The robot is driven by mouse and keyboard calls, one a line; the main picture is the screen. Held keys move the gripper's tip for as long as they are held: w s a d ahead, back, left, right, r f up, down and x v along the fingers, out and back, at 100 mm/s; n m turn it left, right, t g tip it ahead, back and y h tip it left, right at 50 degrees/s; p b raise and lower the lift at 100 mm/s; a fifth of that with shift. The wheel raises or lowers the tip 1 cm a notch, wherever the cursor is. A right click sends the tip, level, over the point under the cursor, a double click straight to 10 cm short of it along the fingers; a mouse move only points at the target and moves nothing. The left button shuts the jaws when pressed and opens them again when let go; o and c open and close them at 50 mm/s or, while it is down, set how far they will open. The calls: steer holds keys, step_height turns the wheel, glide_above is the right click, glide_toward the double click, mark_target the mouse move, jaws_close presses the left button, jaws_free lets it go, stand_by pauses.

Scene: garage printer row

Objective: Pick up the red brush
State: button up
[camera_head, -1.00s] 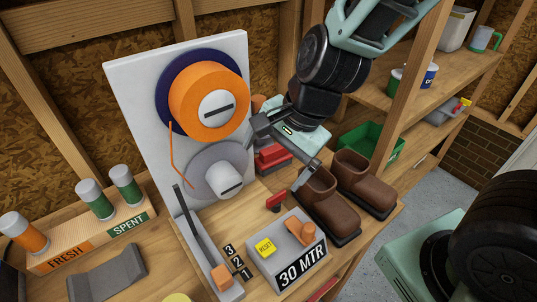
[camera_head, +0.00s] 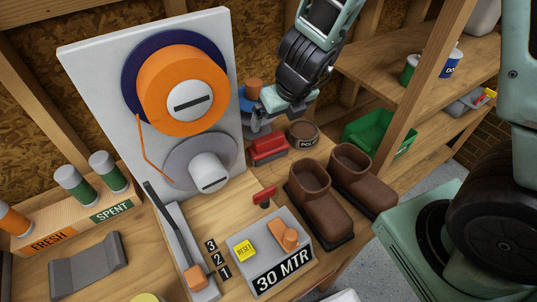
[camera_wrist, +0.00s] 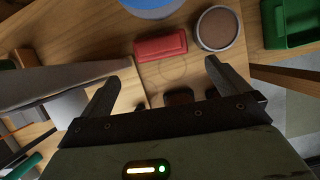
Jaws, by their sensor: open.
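The red brush (camera_head: 268,148) lies on the bench at the back, just right of the white panel. It has a red block top and a darker lower edge. In the wrist view the red brush (camera_wrist: 160,46) lies crosswise ahead of the fingers, between their lines. My gripper (camera_head: 276,120) is above and behind the brush, with its fingers apart. In the wrist view my gripper (camera_wrist: 161,75) is open and empty, with bare bench between the fingertips. The brush is not between the fingers, and its exact height below them is hard to tell.
A round polish tin (camera_head: 303,135) stands close right of the brush. Brown boots (camera_head: 312,195) stand in front, and a green bin (camera_head: 378,137) is to the right. The white panel (camera_head: 90,70) with an orange spool (camera_head: 180,85) rises at left. A blue round object (camera_wrist: 152,5) is behind the brush.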

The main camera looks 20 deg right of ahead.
mark_target(269, 138)
steer(key=b+x, duration=0.3)
steer(key=x, duration=0.2)
steer(key=b+x, duration=0.3)
steer(key=x, duration=0.3)
steer(key=shift+w+a+f, duration=0.1)
steer(key=shift+w+a, duration=0.05)
steer(key=shift+a, duration=0.05)
steer(key=c, duration=1.2)
steer(key=shift+c, duration=0.2)
step_height(269, 138, up, 18)
steer(key=p, duration=1.6)
steer(key=shift+p, duration=0.4)
